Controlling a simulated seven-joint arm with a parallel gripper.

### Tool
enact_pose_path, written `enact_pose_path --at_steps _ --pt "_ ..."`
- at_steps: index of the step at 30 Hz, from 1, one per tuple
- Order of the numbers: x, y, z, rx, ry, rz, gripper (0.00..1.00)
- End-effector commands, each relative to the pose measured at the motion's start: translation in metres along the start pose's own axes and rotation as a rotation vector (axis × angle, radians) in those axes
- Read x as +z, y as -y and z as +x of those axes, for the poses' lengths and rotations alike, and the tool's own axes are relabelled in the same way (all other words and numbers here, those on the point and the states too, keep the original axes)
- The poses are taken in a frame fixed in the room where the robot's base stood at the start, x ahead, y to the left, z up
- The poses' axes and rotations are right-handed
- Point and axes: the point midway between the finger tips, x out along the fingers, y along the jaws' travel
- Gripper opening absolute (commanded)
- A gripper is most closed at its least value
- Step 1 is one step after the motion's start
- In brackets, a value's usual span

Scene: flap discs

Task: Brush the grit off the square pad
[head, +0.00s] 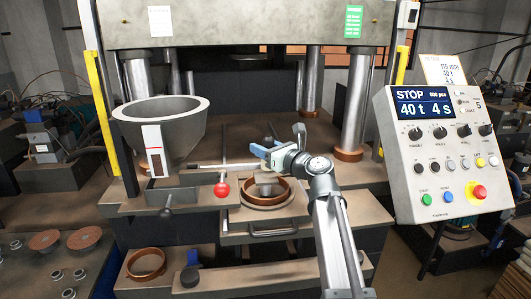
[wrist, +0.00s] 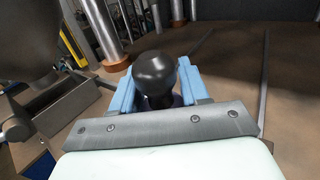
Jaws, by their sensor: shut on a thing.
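My gripper (head: 262,150) is over the press bed, above and slightly left of a round brown ring (head: 286,193). In the wrist view my blue fingers (wrist: 155,85) stand on either side of a dark handle with a round black knob (wrist: 155,70), and are shut on it. The handle's lower end is hidden, so I cannot tell whether it is a brush. A small grey block (head: 266,181) shows inside the ring, below my gripper; it may be the square pad. I cannot make out any grit.
A grey hopper (head: 160,135) stands left; a red-knobbed lever (head: 221,190) is left of the ring. Steel columns (head: 357,100) rise behind. The control panel (head: 440,150) is on the right.

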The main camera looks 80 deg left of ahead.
Motion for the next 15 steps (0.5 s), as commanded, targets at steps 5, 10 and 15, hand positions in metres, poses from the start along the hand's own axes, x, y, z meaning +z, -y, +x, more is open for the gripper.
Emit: enact_pose_path --at_steps 5,10,15 --pt "0.025 -0.001 -0.001 0.0 0.001 -0.002 0.14" --pt "0.04 0.0 -0.001 0.0 0.002 0.0 0.14" --pt "0.056 0.0 -0.001 0.0 0.002 -0.001 0.14"
